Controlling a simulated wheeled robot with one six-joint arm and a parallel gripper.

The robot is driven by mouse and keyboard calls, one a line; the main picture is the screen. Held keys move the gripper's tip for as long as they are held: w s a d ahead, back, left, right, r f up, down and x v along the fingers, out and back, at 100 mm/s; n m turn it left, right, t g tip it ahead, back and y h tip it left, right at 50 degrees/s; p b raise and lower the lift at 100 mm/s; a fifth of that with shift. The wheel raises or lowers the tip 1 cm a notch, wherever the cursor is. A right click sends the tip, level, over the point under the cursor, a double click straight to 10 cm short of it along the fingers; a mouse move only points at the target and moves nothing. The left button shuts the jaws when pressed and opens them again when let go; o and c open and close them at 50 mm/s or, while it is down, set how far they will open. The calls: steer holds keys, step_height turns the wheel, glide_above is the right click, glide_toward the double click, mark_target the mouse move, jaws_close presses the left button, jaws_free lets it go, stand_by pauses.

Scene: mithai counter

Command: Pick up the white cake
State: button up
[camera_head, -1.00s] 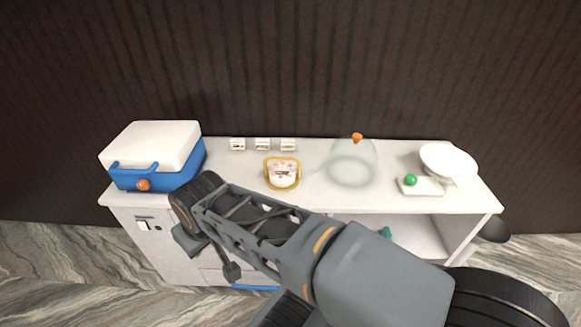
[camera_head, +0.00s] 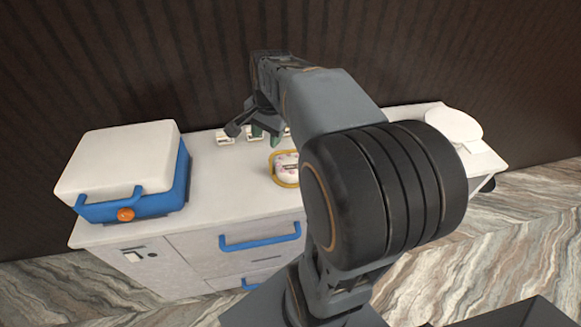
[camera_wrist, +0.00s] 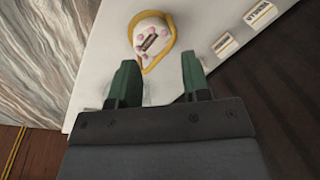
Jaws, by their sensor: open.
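The white cake (camera_wrist: 151,37), with pink spots and a dark label on top, sits on a gold-rimmed tray (camera_wrist: 171,53) on the white counter. In the head view the cake (camera_head: 285,168) is partly hidden behind my arm. My gripper (camera_wrist: 160,68) has two green fingers spread apart with nothing between them. In the wrist view the cake lies just beyond the fingertips, apart from them. In the head view my gripper (camera_head: 256,136) is above the back of the counter, behind the cake, partly hidden by its own body.
Several small white label blocks stand along the counter's back; one (camera_head: 224,137) shows left of my gripper. A white and blue cool box (camera_head: 130,170) stands at the left end. A white scale (camera_head: 453,124) stands at the right end. The front left counter is clear.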

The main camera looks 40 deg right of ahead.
steer(key=w+d+f+m+g+y, duration=0.1)
steer(key=w+d+m, duration=0.2)
steer(key=d+m, duration=0.7)
glide_above(290, 151)
steer(key=d, duration=0.1)
step_height(290, 151, down, 8)
steer(key=shift+r, duration=0.15)
steer(key=shift+w+a+f+p, duration=0.1)
steer(key=shift+a+f+p, duration=0.05)
steer(key=shift+f, duration=1.45)
steer(key=shift+w+a+f+p, duration=0.1)
steer(key=shift+a+f+p, duration=0.05)
steer(key=shift+f, duration=1.4)
steer(key=shift+c, duration=0.3)
jaws_close()
steer(key=shift+r, duration=0.1)
